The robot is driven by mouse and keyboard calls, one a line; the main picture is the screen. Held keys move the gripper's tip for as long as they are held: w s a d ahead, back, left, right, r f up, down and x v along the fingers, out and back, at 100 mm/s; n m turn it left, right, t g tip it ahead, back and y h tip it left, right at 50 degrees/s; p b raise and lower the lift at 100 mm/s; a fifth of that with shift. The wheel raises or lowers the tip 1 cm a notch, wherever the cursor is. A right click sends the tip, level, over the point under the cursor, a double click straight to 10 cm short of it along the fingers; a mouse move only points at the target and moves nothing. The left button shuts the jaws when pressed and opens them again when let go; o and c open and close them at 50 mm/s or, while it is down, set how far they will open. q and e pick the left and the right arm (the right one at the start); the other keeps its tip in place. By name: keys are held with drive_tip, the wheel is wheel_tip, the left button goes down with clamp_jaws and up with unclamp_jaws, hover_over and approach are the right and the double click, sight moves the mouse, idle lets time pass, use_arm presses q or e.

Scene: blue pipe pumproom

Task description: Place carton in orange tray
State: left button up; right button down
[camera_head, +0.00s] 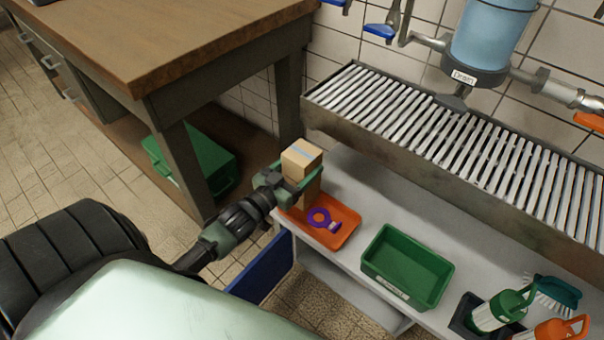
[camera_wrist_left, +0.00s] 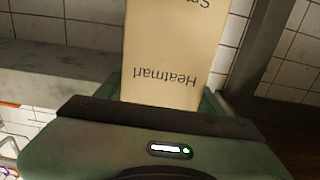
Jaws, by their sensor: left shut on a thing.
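The carton (camera_head: 301,157) is a small brown box with a pale tape strip on top. My left gripper (camera_head: 296,180) is shut on it and holds it upright over the left end of the orange tray (camera_head: 338,237). In the left wrist view the carton (camera_wrist_left: 172,55) fills the space between the fingers, with the print "Heatmarl" on its face. The gripper body hides its lower part in that view. I cannot tell whether the carton's bottom touches the tray. My right gripper does not show.
A purple ring-shaped item (camera_head: 320,219) lies in the orange tray. A green bin (camera_head: 407,266) stands to the right on the grey bench (camera_head: 360,184). Spray bottles (camera_head: 501,309) and a brush (camera_head: 556,293) are farther right. A slatted metal drain (camera_head: 450,140) runs behind. A wooden table (camera_head: 170,50) is at left.

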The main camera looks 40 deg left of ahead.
use_arm(q)
wheel_tip(320, 180, down, 3)
drive_tip(key=shift+f+b, duration=0.2)
drive_tip(key=shift+b, duration=0.4)
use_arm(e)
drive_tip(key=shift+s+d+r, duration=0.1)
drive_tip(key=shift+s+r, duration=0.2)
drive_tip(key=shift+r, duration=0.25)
use_arm(q)
drive_tip(key=shift+f, duration=0.3)
drive_tip(key=o, duration=1.6)
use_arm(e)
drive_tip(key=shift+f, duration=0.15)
